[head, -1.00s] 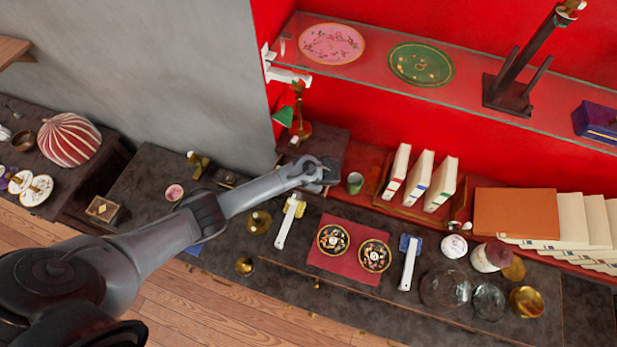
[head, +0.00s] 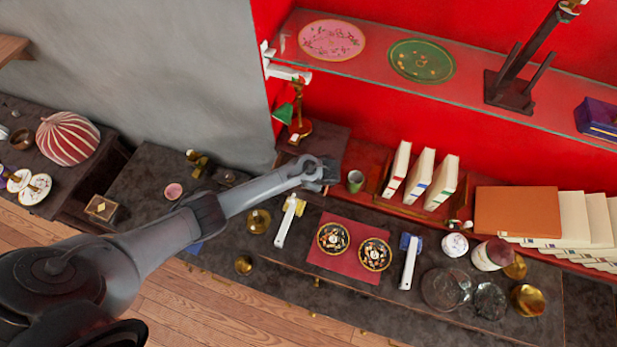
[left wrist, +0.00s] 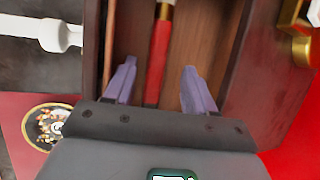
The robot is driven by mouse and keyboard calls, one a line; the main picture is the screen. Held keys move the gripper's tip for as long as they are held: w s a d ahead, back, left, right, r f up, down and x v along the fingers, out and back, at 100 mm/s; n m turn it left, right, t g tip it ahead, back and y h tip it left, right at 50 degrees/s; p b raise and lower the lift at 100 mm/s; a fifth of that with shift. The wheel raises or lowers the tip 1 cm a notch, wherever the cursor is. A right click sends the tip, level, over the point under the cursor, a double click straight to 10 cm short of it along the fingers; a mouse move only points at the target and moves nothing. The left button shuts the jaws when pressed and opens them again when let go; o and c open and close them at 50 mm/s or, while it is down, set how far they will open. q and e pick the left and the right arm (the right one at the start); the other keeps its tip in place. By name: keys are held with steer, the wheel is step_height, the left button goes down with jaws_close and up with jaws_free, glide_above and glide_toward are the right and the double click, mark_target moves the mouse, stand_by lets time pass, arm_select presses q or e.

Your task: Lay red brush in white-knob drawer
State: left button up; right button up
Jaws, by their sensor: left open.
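The red brush (left wrist: 158,58) lies in an open wooden drawer (left wrist: 205,45) in the left wrist view. Its red handle points toward me, and a pale and gold part shows at the top edge. My left gripper (left wrist: 159,72) is open, with one finger on each side of the handle and gaps between. In the head view my left gripper (head: 328,172) is at the front of a small dark cabinet (head: 318,143) and hides the drawer and brush. No white knob can be made out. My right gripper is not in view.
White-handled tools (head: 286,222) (head: 409,265) lie on the dark counter, either side of a red mat (head: 345,267) with two patterned dishes. A green cup (head: 355,181) and upright books (head: 421,177) stand right of the gripper. A lamp (head: 299,127) stands on the cabinet.

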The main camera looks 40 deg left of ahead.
arm_select(q)
steer(key=v, duration=1)
steer(key=shift+d+r, duration=0.15)
steer(key=shift+r, duration=0.2)
